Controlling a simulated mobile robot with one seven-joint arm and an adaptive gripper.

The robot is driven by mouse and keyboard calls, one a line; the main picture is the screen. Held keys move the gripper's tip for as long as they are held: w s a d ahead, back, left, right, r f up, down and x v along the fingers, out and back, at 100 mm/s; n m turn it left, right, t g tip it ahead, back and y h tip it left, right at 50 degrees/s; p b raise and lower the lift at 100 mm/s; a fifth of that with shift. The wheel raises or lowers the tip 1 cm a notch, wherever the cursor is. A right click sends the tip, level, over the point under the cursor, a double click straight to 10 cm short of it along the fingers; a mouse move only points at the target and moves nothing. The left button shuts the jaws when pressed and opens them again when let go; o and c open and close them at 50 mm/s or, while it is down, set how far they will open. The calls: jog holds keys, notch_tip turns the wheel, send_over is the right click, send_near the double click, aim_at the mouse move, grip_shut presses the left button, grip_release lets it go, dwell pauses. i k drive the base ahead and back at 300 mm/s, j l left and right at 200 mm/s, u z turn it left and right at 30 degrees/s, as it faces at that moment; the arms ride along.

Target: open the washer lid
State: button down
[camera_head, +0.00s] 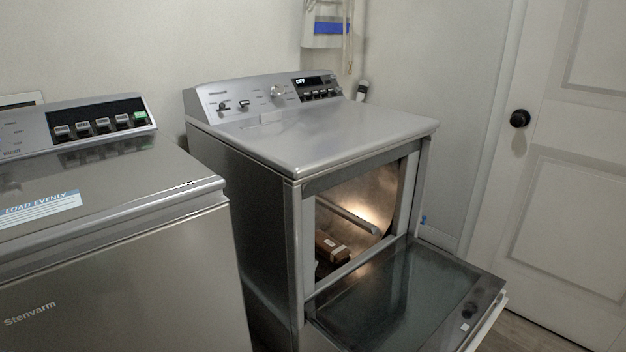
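The top-load washer (150,275) stands at the left of the head view, cut off by the left and bottom edges. It has a grey metal front with the name Stenvarm. Its lid (135,178) lies flat and looks shut, with a blue and white "LOAD EVENLY" label (40,207) on it. The lid's front edge runs up to the right. Behind the lid is the control panel (80,128) with several buttons, one of them green. My gripper and arm are not in view.
A dryer (245,215) stands to the right of the washer, across a narrow gap. Its front door (390,300) hangs open and down, and a brown object (332,248) lies in the drum. A wall is behind, and a white room door (555,180) is at right.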

aim_at(52, 200)
jog(key=u, duration=1.4)
jog(key=l, duration=0.3)
jog(key=k+z, duration=0.05)
